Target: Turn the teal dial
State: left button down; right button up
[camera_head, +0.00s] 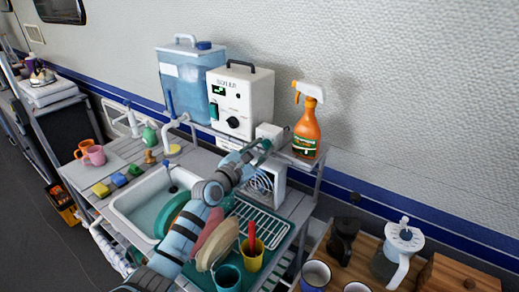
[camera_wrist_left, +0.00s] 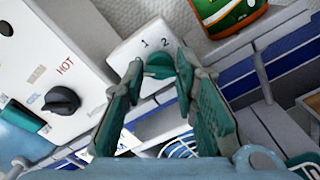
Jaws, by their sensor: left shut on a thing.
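The teal dial (camera_wrist_left: 160,66) sits on the front of a small white box (camera_wrist_left: 135,45) marked 1 and 2. In the left wrist view my left gripper (camera_wrist_left: 159,72) has one fingertip on each side of the dial and is shut on it. In the head view the white box (camera_head: 269,131) stands on the shelf between the boiler unit and the spray bottle. My left gripper (camera_head: 262,147) reaches it from the front and mostly hides the dial there. My right gripper is in neither view.
The white boiler unit (camera_head: 240,98) with a black knob (camera_wrist_left: 62,100) stands left of the box. An orange spray bottle (camera_head: 306,128) stands close on the right. Below are the sink (camera_head: 128,205) and a dish rack (camera_head: 272,222) with plates and cups.

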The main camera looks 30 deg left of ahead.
pick_arm(q)
jog(key=m, duration=0.3)
jog(key=shift+r, duration=0.1)
jog(key=m, duration=0.3)
jog(key=shift+m, duration=0.3)
jog(key=m+b, duration=0.2)
jog(key=m, duration=0.4)
jog(key=m+b, duration=0.2)
jog(key=m, duration=0.3)
jog(key=shift+m, duration=0.4)
jog(key=shift+m+b, duration=0.95)
jog(key=shift+m, duration=1.35)
jog(key=c, duration=1.3)
grip_release()
jog(key=shift+w+f, duration=0.1)
jog(key=shift+f, duration=0.1)
